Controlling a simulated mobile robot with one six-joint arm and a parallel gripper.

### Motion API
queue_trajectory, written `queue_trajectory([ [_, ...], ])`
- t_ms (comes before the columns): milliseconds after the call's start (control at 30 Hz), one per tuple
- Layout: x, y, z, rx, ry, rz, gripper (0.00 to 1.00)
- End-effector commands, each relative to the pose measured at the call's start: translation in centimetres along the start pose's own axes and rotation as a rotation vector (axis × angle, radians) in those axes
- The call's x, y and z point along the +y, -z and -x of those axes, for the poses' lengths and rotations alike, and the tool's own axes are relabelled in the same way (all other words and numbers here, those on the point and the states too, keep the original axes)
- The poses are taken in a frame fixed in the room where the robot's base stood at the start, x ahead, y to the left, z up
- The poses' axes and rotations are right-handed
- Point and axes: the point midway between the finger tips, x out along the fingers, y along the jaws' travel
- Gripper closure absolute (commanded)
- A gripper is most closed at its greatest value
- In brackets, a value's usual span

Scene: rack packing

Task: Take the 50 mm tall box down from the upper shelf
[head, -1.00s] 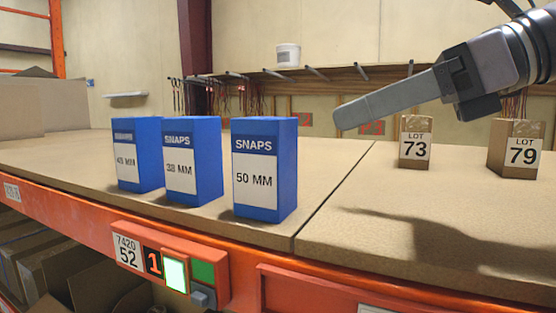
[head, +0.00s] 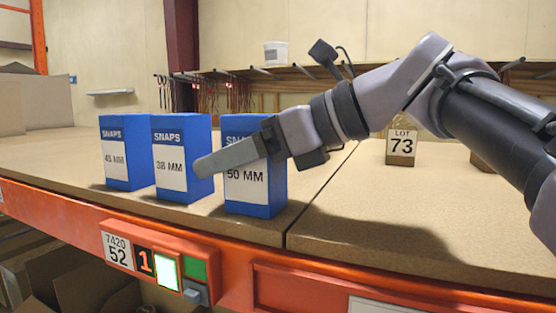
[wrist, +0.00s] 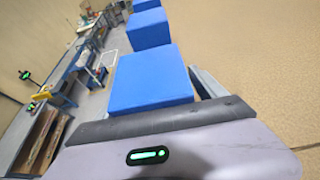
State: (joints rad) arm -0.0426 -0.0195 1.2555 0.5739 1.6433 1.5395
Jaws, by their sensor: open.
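The 50 mm box (head: 258,193) is blue with a white label and stands upright on the shelf, rightmost of three blue SNAPS boxes. My gripper (head: 212,162) reaches in from the right; one long grey finger passes in front of the box's upper part, covering part of its label, its tip before the 38 mm box (head: 185,130). In the wrist view the nearest blue box top (wrist: 150,80) lies just beyond my palm, with part of a grey finger at its right. The jaws are open. The other finger is hidden; contact cannot be told.
The 45 mm box (head: 125,145) stands at the left of the row. A LOT 73 box (head: 400,158) stands on the right, with another partly behind my arm. An orange beam (head: 60,222) edges the shelf. The board between is clear.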

Motion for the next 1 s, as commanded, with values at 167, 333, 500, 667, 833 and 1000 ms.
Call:
queue_trajectory([
  [167,0.0,0.0,0.1,0.0,0.001,0.0,0.32],
  [333,0.0,0.0,0.1,0.0,0.001,0.0,0.65],
  [500,-0.1,0.1,0.1,0.001,0.001,0.0,0.99],
  [667,-0.1,0.1,0.1,0.001,0.001,0.001,1.0],
  [833,-0.1,-0.6,0.3,0.0,0.002,0.003,1.0],
  [1000,-0.1,-3.9,1.7,-0.002,0.002,0.006,1.0],
])
